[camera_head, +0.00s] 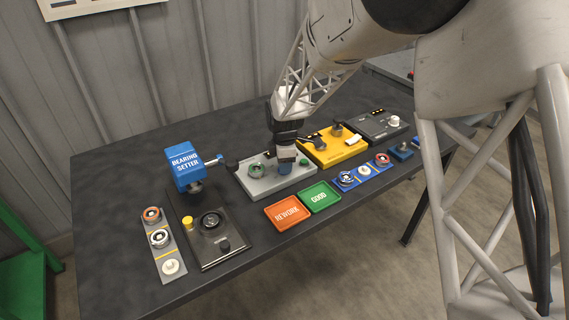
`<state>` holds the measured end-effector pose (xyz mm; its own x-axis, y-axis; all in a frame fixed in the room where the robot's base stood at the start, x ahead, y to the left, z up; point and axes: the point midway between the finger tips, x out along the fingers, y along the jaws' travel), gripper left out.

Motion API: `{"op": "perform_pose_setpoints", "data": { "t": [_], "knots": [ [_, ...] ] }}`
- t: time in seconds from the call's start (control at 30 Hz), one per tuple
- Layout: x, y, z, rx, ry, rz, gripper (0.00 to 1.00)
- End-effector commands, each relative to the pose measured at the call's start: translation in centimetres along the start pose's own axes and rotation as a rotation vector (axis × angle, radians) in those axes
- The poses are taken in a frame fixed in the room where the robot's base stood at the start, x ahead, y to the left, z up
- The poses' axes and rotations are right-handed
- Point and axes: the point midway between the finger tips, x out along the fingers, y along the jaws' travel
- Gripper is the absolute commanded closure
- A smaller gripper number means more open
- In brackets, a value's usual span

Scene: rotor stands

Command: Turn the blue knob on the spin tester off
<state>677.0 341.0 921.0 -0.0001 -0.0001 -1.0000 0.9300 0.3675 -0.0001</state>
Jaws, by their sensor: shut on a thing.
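The spin tester looks to be the light grey box (257,182) in the middle of the table; I cannot read a label on it. The blue knob (285,168) is on its top near the right side, partly hidden by my gripper. My gripper (286,157) comes down from above and is shut on the blue knob. A round dark fixture (256,168) sits left of the knob, and a green button (304,162) sits right of it. The knob's pointer and any markings are too small or hidden to tell.
A yellow box (343,148) stands close on the right, with a dark grey box (377,125) beyond. The orange REWORK tray (287,215) and green GOOD tray (319,197) lie in front. The blue BEARING SETTER press (184,168) stands left.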

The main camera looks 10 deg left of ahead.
Motion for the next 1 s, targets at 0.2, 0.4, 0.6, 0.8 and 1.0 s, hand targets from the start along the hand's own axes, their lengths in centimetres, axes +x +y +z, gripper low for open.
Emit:
{"op": "perform_pose_setpoints", "data": {
  "t": [0.2, 0.4, 0.6, 0.8, 1.0],
  "knots": [
    [-0.19, 0.09, -0.03, -0.031, 0.0, 0.003, 0.88],
    [-0.18, 0.09, -0.03, -0.033, 0.0, 0.003, 0.88],
    [-0.18, 0.09, -0.02, -0.032, 0.0, 0.003, 0.52],
    [-0.09, 0.04, -0.02, -0.032, 0.0, 0.001, 0.39],
    [-0.13, 0.03, -0.01, -0.032, 0.0, 0.001, 0.39]
  ]
}}
